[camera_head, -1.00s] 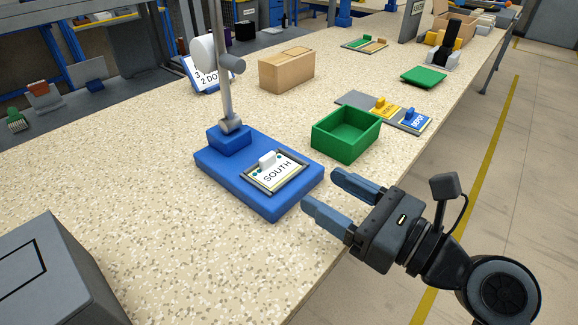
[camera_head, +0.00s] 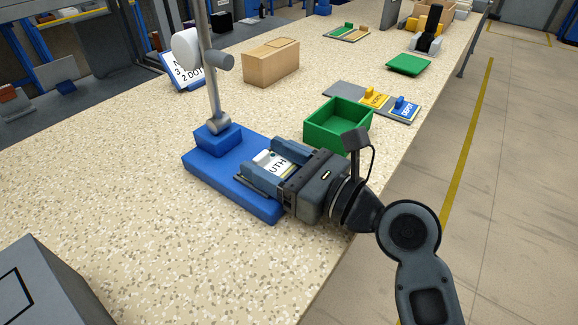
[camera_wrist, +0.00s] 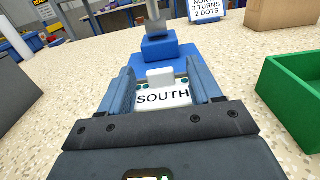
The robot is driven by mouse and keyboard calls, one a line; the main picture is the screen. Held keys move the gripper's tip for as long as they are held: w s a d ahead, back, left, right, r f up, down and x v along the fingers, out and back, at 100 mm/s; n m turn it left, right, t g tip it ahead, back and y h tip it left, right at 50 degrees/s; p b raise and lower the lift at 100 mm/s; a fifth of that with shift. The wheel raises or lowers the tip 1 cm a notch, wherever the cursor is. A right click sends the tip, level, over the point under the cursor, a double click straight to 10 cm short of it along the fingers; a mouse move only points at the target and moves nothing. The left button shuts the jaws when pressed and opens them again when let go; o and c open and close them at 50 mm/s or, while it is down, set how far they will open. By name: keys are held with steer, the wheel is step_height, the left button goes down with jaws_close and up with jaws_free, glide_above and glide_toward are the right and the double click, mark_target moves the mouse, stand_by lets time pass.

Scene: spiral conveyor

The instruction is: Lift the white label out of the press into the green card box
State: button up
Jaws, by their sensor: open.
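The white label (camera_head: 277,164), marked SOUTH, lies on the blue base of the press (camera_head: 228,186). It also shows in the wrist view (camera_wrist: 164,98), with a white raised tab (camera_wrist: 160,76) on its far side. My gripper (camera_head: 262,168) is open, with one finger on either side of the label and its tab; I cannot tell whether the fingers touch it. The gripper body hides part of the label in the head view. The green card box (camera_head: 338,123) stands open just right of the press, behind my gripper, and shows at the right in the wrist view (camera_wrist: 292,95).
A grey tray with a yellow label (camera_head: 374,97) and a blue label (camera_head: 403,108) lies beyond the box. A cardboard box (camera_head: 271,63) and a sign (camera_head: 182,73) stand behind the press. A grey block (camera_head: 45,287) is at front left. The press post (camera_head: 208,80) rises behind the base.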

steer(key=shift+w+a, duration=0.15)
steer(key=shift+a, duration=0.05)
jaws_close()
stand_by(0.8)
